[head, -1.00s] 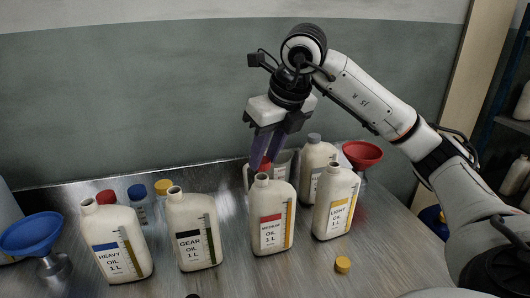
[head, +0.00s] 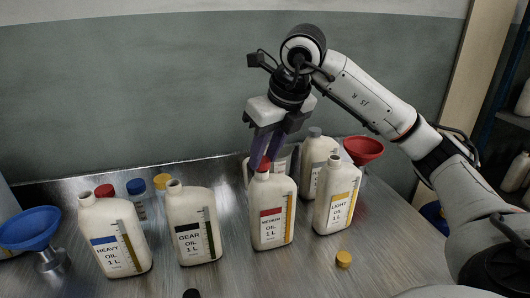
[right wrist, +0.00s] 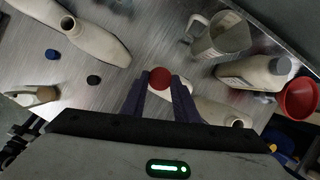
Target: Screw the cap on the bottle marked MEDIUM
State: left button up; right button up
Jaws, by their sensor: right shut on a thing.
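The bottle marked MEDIUM (head: 272,228) is cream with a red label patch and stands upright among the oil bottles in the head view. My right gripper (head: 262,156) points down above it, shut on a red cap (head: 264,164). The cap is at the bottle's mouth; whether it rests on the neck or hovers just over it, I cannot tell. In the right wrist view the red cap (right wrist: 159,78) sits between the fingertips. It hides what lies directly beneath. My left gripper is not in view.
The GEAR bottle (head: 192,222), HEAVY bottle (head: 115,235) and LIGHT bottle (head: 337,198) stand uncapped nearby. A grey-capped bottle (head: 318,160) and a red funnel (head: 363,150) are behind at right. A blue funnel (head: 30,230) stands at left. A yellow cap (head: 343,258) lies in front.

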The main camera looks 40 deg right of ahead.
jog(key=shift+f+b, duration=0.7)
jog(key=shift+f, duration=0.25)
dwell(0.6)
jog(key=o, duration=1.1)
jog(key=shift+r, duration=0.15)
jog(key=p+v, duration=0.2)
jog(key=v, duration=0.8)
jog(key=shift+s, duration=0.15)
